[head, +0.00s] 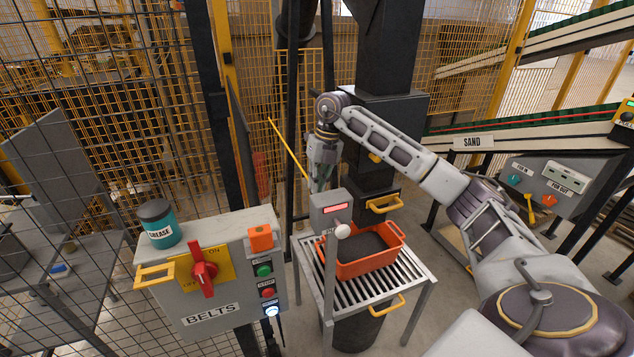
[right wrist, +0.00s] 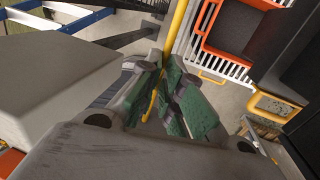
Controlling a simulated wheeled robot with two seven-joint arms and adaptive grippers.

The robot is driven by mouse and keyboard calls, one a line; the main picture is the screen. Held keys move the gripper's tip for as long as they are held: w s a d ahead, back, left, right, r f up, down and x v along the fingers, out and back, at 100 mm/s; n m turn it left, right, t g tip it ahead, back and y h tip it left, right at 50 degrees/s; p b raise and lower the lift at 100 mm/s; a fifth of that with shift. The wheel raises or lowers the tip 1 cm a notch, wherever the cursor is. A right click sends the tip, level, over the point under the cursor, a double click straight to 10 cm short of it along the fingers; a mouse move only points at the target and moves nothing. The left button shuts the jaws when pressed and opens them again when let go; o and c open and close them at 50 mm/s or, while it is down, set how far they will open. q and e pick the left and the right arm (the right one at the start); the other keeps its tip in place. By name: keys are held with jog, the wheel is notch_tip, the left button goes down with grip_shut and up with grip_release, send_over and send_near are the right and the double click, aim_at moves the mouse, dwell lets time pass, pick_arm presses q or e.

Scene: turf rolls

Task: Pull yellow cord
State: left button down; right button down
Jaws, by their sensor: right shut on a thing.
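The yellow cord (head: 286,145) runs slanting down from the upper left to my right gripper (head: 318,183) in the head view. In the right wrist view the cord (right wrist: 179,28) comes down from the top edge and passes between the green-padded fingers of my right gripper (right wrist: 163,88). The gripper is shut on the cord, and a short yellow end shows below the fingers. The fingers partly hide the cord where they hold it. My left gripper is not in view.
A grey BELTS box (head: 225,297) with a red switch stands left. Mesh fencing (head: 100,130) is behind it.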

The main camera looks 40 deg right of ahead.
jog(key=shift+f, duration=0.95)
jog(key=c, duration=1.6)
grip_release()
jog(key=shift+o, duration=0.2)
jog(key=shift+r, duration=0.2)
notch_tip(320, 180, up, 11)
jog(key=d, duration=0.2)
jog(key=shift+s+d+r, duration=0.15)
jog(key=shift+s+r, duration=0.05)
jog(key=shift+s, duration=0.05)
